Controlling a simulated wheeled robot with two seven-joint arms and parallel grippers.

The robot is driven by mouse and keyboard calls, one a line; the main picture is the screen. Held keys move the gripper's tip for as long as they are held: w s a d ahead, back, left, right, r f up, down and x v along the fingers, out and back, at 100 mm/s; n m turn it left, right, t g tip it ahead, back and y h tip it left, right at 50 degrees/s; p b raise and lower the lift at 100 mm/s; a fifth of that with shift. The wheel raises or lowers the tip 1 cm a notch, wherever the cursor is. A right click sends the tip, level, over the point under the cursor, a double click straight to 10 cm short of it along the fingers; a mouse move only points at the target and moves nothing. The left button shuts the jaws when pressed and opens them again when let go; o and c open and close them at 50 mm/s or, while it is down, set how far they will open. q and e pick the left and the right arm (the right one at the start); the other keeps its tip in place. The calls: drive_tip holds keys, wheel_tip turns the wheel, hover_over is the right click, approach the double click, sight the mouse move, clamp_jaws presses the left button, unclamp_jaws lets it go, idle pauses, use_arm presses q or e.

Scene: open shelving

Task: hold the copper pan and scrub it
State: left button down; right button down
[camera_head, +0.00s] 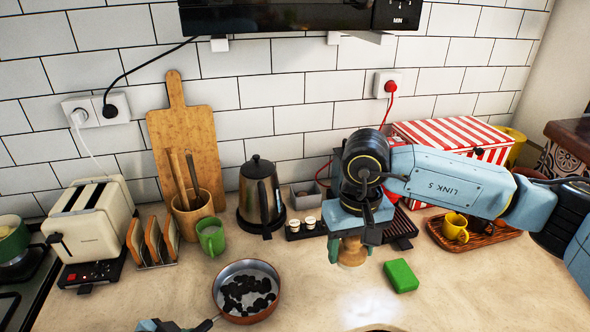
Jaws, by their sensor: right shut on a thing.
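The copper pan (222,303) sits on the counter at the lower middle, with several black charred-looking bits on its pale inside. Its handle runs toward the bottom edge. My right gripper (352,238) points down, to the right of the pan and above the counter. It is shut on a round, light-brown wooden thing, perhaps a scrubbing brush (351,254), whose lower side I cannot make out. A bit of my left gripper (172,325) shows at the bottom edge beside the pan's handle; its fingers are mostly cut off, so its grip is unclear.
A green sponge-like block (401,276) lies right of my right gripper. Behind stand a toaster (90,222), a toast rack (153,243), a green mug (211,236), a kettle (261,197) and a wooden tray (474,234) with a yellow cup (454,226). The front right counter is clear.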

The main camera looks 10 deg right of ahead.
drive_tip(key=w+a+f, duration=0.7)
drive_tip(key=w+a, duration=0.1)
drive_tip(key=a, duration=0.2)
drive_tip(key=t, duration=0.2)
hover_over(241, 303)
drive_tip(key=w+d, duration=0.2)
drive_tip(key=shift+h, duration=0.4)
drive_tip(key=shift+s+a+f, duration=0.1)
drive_tip(key=shift+f, duration=3.25)
drive_tip(key=shift+s+f, duration=0.1)
drive_tip(key=shift+f, duration=3.2)
drive_tip(key=shift+f, duration=0.65)
drive_tip(key=shift+d+r, duration=0.15)
drive_tip(key=shift+d, duration=1.35)
drive_tip(key=shift+s+a+f, duration=0.1)
drive_tip(key=shift+s+a, duration=0.3)
drive_tip(key=shift+a, duration=0.45)
drive_tip(key=shift+s+a+f, duration=0.1)
drive_tip(key=shift+s+a, duration=0.25)
drive_tip(key=shift+a, duration=0.55)
drive_tip(key=shift+s+a, duration=0.4)
drive_tip(key=shift+a, duration=0.45)
drive_tip(key=shift+d, duration=0.1)
